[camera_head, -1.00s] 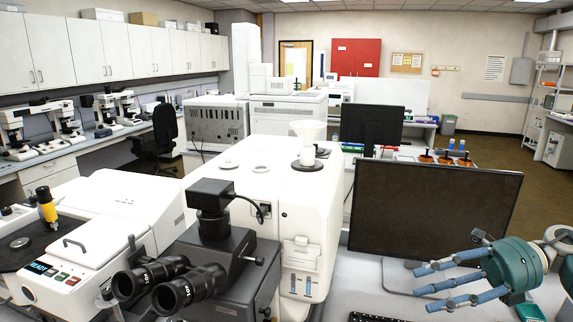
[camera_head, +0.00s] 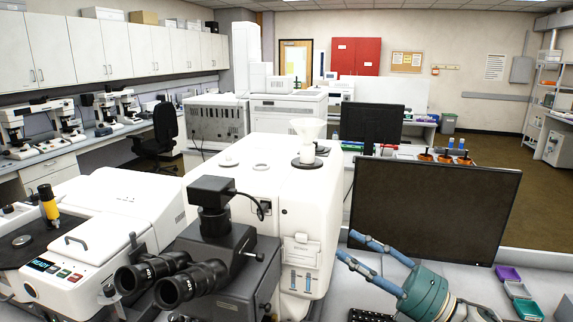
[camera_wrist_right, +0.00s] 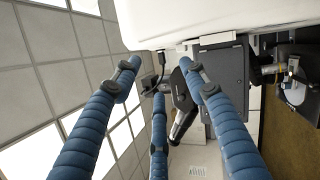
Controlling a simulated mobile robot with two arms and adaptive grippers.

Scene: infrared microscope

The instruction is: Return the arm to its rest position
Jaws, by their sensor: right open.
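My right gripper (camera_head: 346,247) is in the lower right of the head view, in front of the monitor's lower left corner. Its blue fingers point left toward the white microscope body (camera_head: 288,195). They are spread and empty, and also show in the right wrist view (camera_wrist_right: 160,80) with nothing between them. The black eyepiece head (camera_head: 222,255) of the microscope is left of the gripper, apart from it. My left gripper is not in view.
A dark monitor (camera_head: 430,205) stands behind my right gripper. A keyboard (camera_head: 370,316) lies at the bottom edge. Small coloured trays (camera_head: 517,291) sit on the desk at the right. A white instrument (camera_head: 85,265) with a lit display fills the lower left.

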